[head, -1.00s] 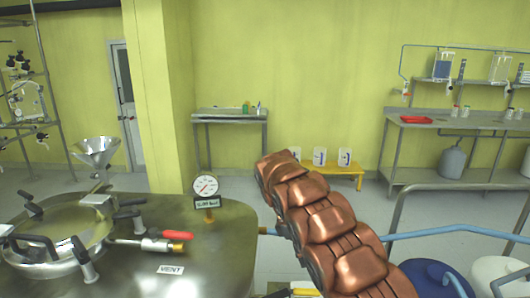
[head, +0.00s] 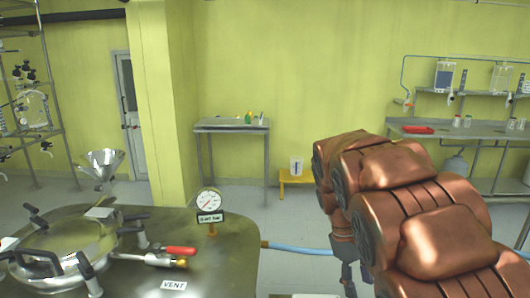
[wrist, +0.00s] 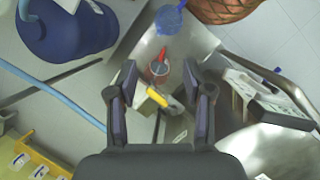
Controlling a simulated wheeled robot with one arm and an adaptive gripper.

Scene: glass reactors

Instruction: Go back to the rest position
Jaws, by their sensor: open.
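My gripper (wrist: 160,88) shows in the wrist view with its two dark fingers spread apart and nothing held between them. It points down over a metal surface, and a yellow-handled tool (wrist: 158,98) and a beaker with a red item (wrist: 158,69) show below and between the fingers. I cannot tell the exact height above them. In the head view my copper-coloured arm fills the right side, and a dark part of its end hangs down near the bottom, mostly cut off by the frame.
The steel reactor (head: 195,240) with its gauge (head: 208,201) and red-handled valve (head: 178,250) stands at the left. A blue pipe (head: 300,249) runs behind my arm. A blue drum (wrist: 62,30) and yellow stool (wrist: 40,152) lie left in the wrist view. A steel table (head: 232,126) stands behind.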

